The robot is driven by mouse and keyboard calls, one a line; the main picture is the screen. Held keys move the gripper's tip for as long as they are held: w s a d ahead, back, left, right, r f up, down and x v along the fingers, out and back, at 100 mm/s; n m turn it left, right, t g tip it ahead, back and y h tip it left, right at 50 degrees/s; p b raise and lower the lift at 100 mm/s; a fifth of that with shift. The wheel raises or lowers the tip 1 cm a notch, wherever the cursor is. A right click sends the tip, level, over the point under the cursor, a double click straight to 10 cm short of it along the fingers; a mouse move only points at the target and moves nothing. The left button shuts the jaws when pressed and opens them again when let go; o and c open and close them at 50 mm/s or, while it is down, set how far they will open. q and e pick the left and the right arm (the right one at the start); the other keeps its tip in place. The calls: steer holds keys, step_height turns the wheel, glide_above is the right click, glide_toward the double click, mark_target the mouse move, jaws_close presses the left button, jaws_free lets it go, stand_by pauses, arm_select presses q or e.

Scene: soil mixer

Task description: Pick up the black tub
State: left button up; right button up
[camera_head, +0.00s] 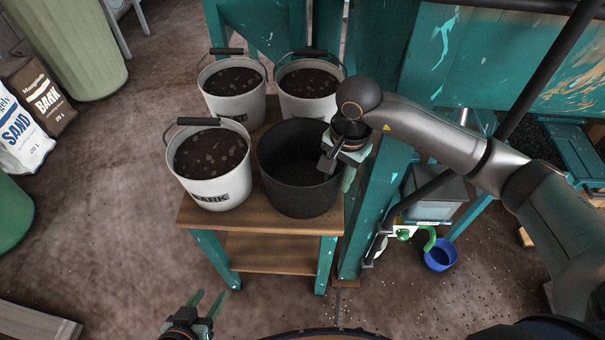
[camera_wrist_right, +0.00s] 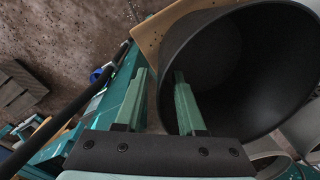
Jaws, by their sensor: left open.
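The black tub (camera_head: 297,183) stands empty and upright at the front right of a wooden-topped stand. In the right wrist view the tub (camera_wrist_right: 245,75) shows its dark open inside. My right gripper (camera_head: 333,170) is at the tub's right rim. In the right wrist view its fingers (camera_wrist_right: 160,85) are apart, one over the tub's inside and one outside its wall, with a gap between them. I cannot tell whether either finger touches the wall. My left gripper (camera_head: 207,300) is open and empty, low in front of the stand and away from the tub.
Several white buckets of dark soil, including a front left one (camera_head: 208,168), crowd the wooden stand (camera_head: 262,222) beside the tub. Teal machine legs (camera_head: 377,190) rise close on the right. A blue cup (camera_head: 440,254) is low at right.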

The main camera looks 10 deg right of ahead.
mark_target(335, 195)
steer(key=f, duration=0.4)
steer(key=shift+w+f, duration=0.25)
jaws_close()
stand_by(1.2)
